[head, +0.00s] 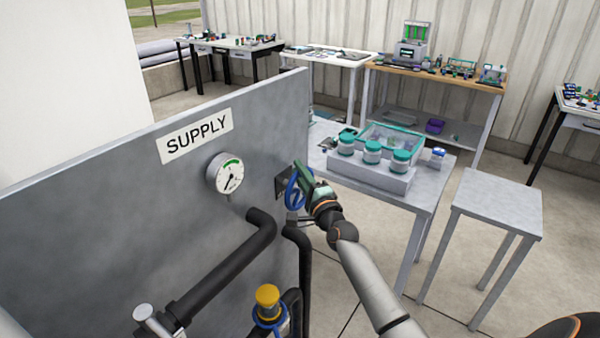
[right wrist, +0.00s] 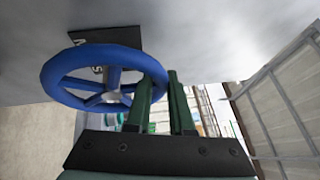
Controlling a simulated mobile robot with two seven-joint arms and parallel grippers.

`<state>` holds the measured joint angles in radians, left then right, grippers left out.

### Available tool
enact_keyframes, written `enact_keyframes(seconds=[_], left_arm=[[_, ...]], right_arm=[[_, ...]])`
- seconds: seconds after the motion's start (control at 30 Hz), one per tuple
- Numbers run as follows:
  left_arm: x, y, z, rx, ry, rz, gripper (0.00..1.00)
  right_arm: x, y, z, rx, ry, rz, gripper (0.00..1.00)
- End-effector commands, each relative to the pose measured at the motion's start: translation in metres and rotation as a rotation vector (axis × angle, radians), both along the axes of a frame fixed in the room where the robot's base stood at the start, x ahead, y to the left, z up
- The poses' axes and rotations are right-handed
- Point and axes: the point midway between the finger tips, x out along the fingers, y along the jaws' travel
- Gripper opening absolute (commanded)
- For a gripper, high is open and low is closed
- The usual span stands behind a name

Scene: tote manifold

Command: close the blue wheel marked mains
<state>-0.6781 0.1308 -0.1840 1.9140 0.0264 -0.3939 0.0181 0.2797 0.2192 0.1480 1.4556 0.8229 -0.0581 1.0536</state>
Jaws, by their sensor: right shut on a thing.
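The blue wheel (head: 291,194) stands at the right end of the grey panel, beside a dark plate. In the right wrist view the blue wheel (right wrist: 55,82) has a thick rim and several spokes; the dark plate (right wrist: 118,36) behind it bears white letters, mostly hidden. My right gripper (head: 303,178) is at the wheel's far right side. In the right wrist view the green fingers of my right gripper (right wrist: 163,92) are shut on the right part of the rim. My left gripper is not in view.
The panel (head: 90,220) carries a SUPPLY sign (head: 197,136) and a round gauge (head: 228,175). A black pipe (head: 225,265) and a yellow-capped valve (head: 267,297) stand out in front, below the wheel. A table (head: 415,200) with teal-lidded jars (head: 371,152) stands behind my right arm; an empty stool-like table (head: 497,205) stands right.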

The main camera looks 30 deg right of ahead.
Motion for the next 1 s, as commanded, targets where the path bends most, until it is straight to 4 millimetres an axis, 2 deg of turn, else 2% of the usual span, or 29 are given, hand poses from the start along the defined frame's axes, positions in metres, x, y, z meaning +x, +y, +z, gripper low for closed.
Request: enact_keyframes(seconds=[0.07,0.1,0.33,0.6,0.73,0.87,1.0], left_arm=[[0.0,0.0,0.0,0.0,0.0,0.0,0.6],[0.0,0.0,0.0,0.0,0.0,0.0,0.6],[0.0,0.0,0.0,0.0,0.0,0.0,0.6],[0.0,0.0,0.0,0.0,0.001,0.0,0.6],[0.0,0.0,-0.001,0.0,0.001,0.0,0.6],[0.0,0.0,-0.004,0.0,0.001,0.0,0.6],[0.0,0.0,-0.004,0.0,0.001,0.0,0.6]], right_arm=[[0.001,-0.002,0.005,0.002,-0.011,-0.004,0.0],[0.001,-0.002,0.006,0.002,-0.012,-0.004,0.24],[0.0,-0.002,0.004,0.001,-0.008,-0.004,0.5],[-0.001,-0.001,0.001,0.0,-0.004,-0.002,0.5],[-0.008,0.001,-0.001,0.002,-0.002,-0.001,0.5],[-0.025,0.003,-0.004,0.002,-0.003,-0.003,0.5],[-0.053,0.006,-0.008,0.001,-0.003,-0.003,0.5]])
